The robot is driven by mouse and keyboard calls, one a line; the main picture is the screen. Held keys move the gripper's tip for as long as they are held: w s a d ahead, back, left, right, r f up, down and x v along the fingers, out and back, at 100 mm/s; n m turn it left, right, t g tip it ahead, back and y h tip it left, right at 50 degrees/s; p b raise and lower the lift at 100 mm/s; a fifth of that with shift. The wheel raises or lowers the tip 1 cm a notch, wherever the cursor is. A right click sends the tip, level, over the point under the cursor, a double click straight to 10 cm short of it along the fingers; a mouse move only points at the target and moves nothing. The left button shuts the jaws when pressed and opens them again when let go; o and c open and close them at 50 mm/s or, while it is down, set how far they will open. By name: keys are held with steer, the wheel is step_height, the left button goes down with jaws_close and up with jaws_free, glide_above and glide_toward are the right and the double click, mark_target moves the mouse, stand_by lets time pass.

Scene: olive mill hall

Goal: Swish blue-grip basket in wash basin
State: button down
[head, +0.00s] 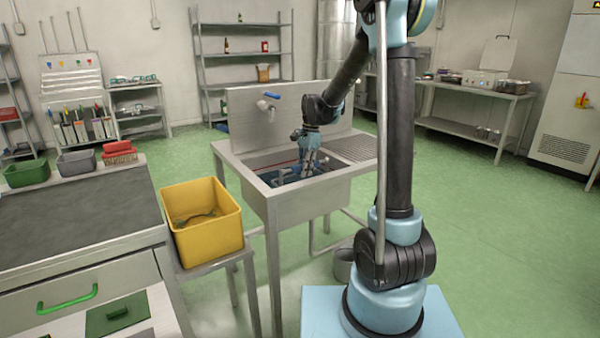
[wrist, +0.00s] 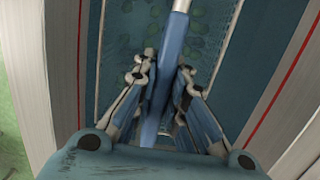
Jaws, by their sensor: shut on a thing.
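The wash basin (head: 262,185) is a steel sink on legs in the middle of the head view, with dark water inside. My gripper (head: 303,168) reaches down into it. In the wrist view my gripper (wrist: 163,95) is shut on the blue grip (wrist: 165,75) of the basket, between its two fingers. The basket (wrist: 205,40) lies below, a mesh with green olive-like shapes showing through bluish water. The basin's wall with a red line (wrist: 280,90) shows at the right. Most of the basket is hidden in the head view by the basin's wall and my arm.
A yellow bin (head: 205,225) stands on a low stand left of the basin. A tap with a blue lever (head: 268,105) rises at the basin's back. A ribbed drainboard (head: 355,148) adjoins it at the right. A grey-topped counter (head: 75,215) fills the left. Green floor is open at the right.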

mark_target(291, 172)
steer(key=shift+w+d, duration=0.45)
steer(key=shift+d, duration=0.25)
steer(key=shift+s+a, duration=0.75)
steer(key=shift+a, duration=0.35)
steer(key=shift+s+a, duration=0.75)
steer(key=shift+a, duration=0.4)
steer(key=shift+s+a, duration=0.75)
steer(key=shift+a, duration=0.35)
stand_by(0.5)
steer(key=shift+d, duration=0.1)
steer(key=shift+w+d, duration=0.6)
steer(key=shift+d, duration=0.2)
steer(key=shift+w+d, duration=0.55)
steer(key=shift+d, duration=0.25)
